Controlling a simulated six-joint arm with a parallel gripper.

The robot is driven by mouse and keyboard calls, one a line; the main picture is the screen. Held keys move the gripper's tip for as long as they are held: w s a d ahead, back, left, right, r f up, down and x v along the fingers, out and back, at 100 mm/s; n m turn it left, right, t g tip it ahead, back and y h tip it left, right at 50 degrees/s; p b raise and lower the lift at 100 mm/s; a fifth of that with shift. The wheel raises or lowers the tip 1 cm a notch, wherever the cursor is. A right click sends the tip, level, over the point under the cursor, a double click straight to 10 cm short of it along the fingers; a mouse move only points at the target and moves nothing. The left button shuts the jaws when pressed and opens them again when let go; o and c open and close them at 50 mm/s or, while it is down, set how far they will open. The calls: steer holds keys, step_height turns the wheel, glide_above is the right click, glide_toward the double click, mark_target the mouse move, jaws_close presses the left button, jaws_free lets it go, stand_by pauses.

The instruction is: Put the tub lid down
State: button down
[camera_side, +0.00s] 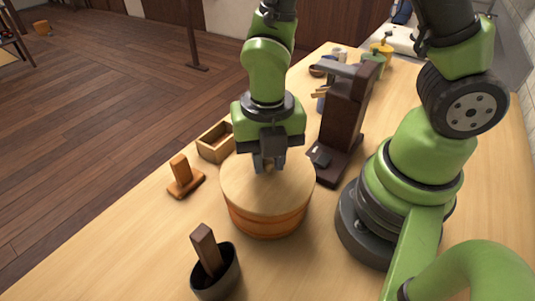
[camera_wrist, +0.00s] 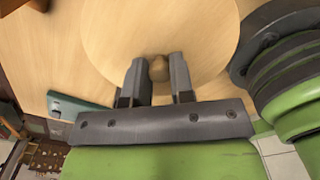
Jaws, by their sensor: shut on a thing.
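The tub lid (camera_side: 262,194) is a round, pale wooden disc. It lies level over the round wooden tub (camera_side: 265,226), whose orange-brown wall shows below it. I cannot tell whether the lid touches the rim all round. My gripper (camera_side: 269,164) points down over the lid's middle and is shut on its small knob. In the wrist view the knob (camera_wrist: 158,68) sits between the fingertips of my gripper (camera_wrist: 157,64), and the lid (camera_wrist: 155,28) spreads out beyond them. The inside of the tub is hidden.
A dark cup (camera_side: 216,278) with a brown block in it stands in front. A small wooden stand (camera_side: 185,180) and an open wooden box (camera_side: 214,147) are at the left. A tall dark brown device (camera_side: 341,117) stands close behind the tub at the right.

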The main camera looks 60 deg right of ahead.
steer(key=shift+f, duration=0.2)
steer(key=c, duration=1)
jaws_free()
step_height(320, 180, up, 9)
steer(key=shift+s+r, duration=0.1)
steer(key=r, duration=0.1)
step_height(320, 180, up, 6)
steer(key=m+t+y, duration=0.1)
steer(key=m+t, duration=0.2)
steer(key=m, duration=1.1)
glide_above(269, 160)
steer(key=s+d, duration=0.2)
steer(key=d, duration=0.1)
steer(key=s+r+m+t, duration=0.1)
steer(key=m, duration=0.3)
steer(key=d+r+m+t, duration=0.1)
steer(key=m, duration=0.4)
steer(key=s+d+r+m+t+y, duration=0.1)
steer(key=r+m, duration=0.1)
steer(key=m, duration=0.2)
steer(key=shift+s+m+t, duration=0.3)
steer(key=shift+m, duration=0.1)
steer(key=shift+o, duration=0.5)
steer(key=m, duration=0.3)
steer(key=shift+s+d+r+t, duration=0.15)
steer(key=shift+s+r+t, duration=0.15)
steer(key=shift+s, duration=0.1)
